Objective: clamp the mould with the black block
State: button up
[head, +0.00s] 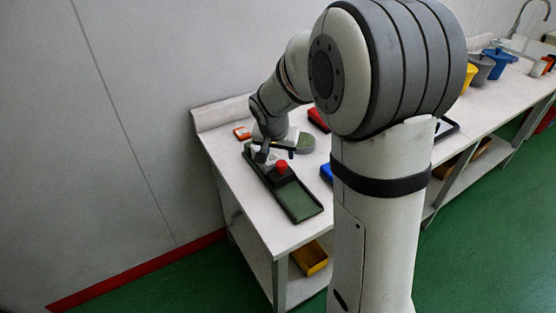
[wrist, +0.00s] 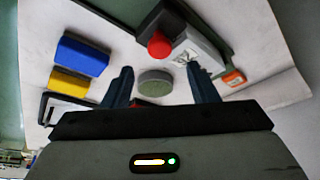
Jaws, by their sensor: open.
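A black block (wrist: 172,20) shows at the top of the wrist view, with a round red knob (wrist: 159,45) in front of it. A pale grey block (wrist: 205,47), which may be the mould, sits against its right side. In the head view the red knob (head: 281,167) stands on a long green tray with a black rim (head: 301,204); the black block is hard to make out there. My gripper (wrist: 160,70) is open and empty, its fingers apart. It also shows in the head view (head: 264,154), over the tray's far end; any contact cannot be told.
A grey-green disc (wrist: 155,82) shows between the fingers, beyond them. A blue block (wrist: 82,54) and a yellow block (wrist: 69,83) lie left, a small orange item (wrist: 233,77) right. A red block (head: 318,119) lies farther back. The table's near-left corner (head: 285,240) is bare.

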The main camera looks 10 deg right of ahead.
aim_at(281, 163)
jog(key=x, duration=0.7)
jog(key=shift+c, duration=0.2)
grip_shut()
